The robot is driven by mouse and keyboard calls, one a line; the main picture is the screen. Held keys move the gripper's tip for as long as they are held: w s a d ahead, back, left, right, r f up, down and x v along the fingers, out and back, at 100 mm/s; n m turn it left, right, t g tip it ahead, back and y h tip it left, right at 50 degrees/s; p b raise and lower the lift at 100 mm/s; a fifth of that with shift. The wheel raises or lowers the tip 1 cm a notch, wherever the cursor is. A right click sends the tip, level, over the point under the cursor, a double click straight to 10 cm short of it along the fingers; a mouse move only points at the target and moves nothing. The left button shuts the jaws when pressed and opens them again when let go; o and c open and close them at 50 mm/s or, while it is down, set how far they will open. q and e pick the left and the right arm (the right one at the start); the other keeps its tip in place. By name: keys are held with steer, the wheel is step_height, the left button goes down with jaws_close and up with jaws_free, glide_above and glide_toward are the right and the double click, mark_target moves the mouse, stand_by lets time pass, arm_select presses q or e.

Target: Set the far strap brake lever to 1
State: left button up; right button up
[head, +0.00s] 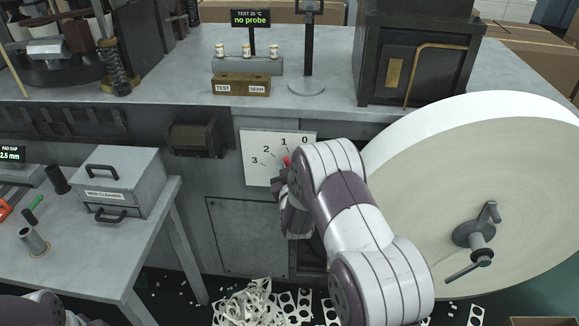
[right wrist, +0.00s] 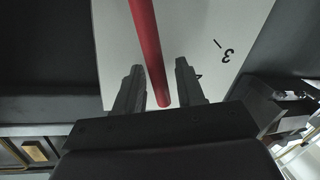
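The brake lever's red rod (right wrist: 149,50) crosses a white scale plate in the right wrist view. Its end lies between the two fingers of my right gripper (right wrist: 157,85), which stand apart with gaps beside the rod. In the head view only a small red piece of the lever (head: 287,161) shows, just below the number 1 on the scale plate (head: 257,174), marked 3, 2, 1, 0. My right arm hides the lever's pivot and the plate's lower right, so the exact setting cannot be told. My left gripper is out of view; only part of that arm shows at the lower left.
A large paper roll (head: 400,185) with a crank stands close right of my right arm. A grey side table (head: 150,215) with a cleaner box (head: 118,184) is at left. The bench (head: 320,75) runs above the plate. Paper scrap (head: 250,305) lies on the floor.

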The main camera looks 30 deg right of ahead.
steer(key=f+p+v, duration=0.1)
steer(key=v, duration=1.1)
steer(key=shift+s+r, duration=0.35)
steer(key=shift+r, duration=0.15)
steer(key=shift+a, duration=0.1)
